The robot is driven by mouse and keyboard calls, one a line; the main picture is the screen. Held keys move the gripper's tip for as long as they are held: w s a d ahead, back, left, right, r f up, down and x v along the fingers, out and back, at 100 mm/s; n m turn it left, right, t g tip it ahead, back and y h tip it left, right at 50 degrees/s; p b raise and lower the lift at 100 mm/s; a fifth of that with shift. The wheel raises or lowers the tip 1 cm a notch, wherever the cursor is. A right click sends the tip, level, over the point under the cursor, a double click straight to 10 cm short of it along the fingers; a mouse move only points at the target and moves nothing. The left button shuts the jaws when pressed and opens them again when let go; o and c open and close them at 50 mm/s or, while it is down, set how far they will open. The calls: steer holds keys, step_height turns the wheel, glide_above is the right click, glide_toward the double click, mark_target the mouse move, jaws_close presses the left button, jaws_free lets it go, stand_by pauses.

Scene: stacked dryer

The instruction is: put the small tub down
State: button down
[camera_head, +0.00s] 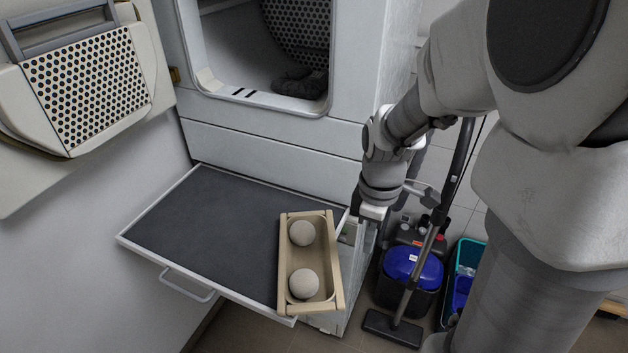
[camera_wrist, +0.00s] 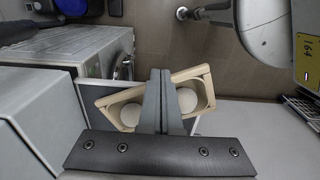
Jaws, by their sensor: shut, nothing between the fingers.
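The small tub (camera_head: 338,281) is a beige open box with two pale balls (camera_head: 302,233) in it. It lies on the dark pull-out shelf (camera_head: 205,220), at its right end. Its near right corner appears to reach past the shelf's edge. My gripper (camera_head: 354,208) is just right of the tub's far end in the head view, partly hidden by my wrist. In the wrist view my gripper (camera_wrist: 160,72) is shut and empty, its fingers covering the middle of the tub (camera_wrist: 196,74). Whether the fingers touch the tub, I cannot tell.
The dryer (camera_head: 275,140) with a dark cloth (camera_head: 301,82) in its open drum is above the shelf. An open perforated door (camera_head: 90,85) is at left. A blue-topped vacuum (camera_head: 413,268) and a teal bin (camera_head: 463,262) stand on the floor at right. The shelf's left part is clear.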

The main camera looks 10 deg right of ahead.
mark_target(291, 254)
steer(key=w+a+f+b, duration=0.1)
steer(key=w+a+f, duration=0.1)
steer(key=f, duration=0.8)
steer(key=shift+w+a, duration=0.15)
steer(key=shift+a, duration=0.45)
steer(key=w+a, duration=0.2)
steer(key=a, duration=0.1)
steer(key=w+a, duration=0.3)
steer(key=a, duration=0.1)
steer(key=w+a, duration=0.3)
steer(key=a, duration=0.1)
steer(key=shift+d, duration=0.1)
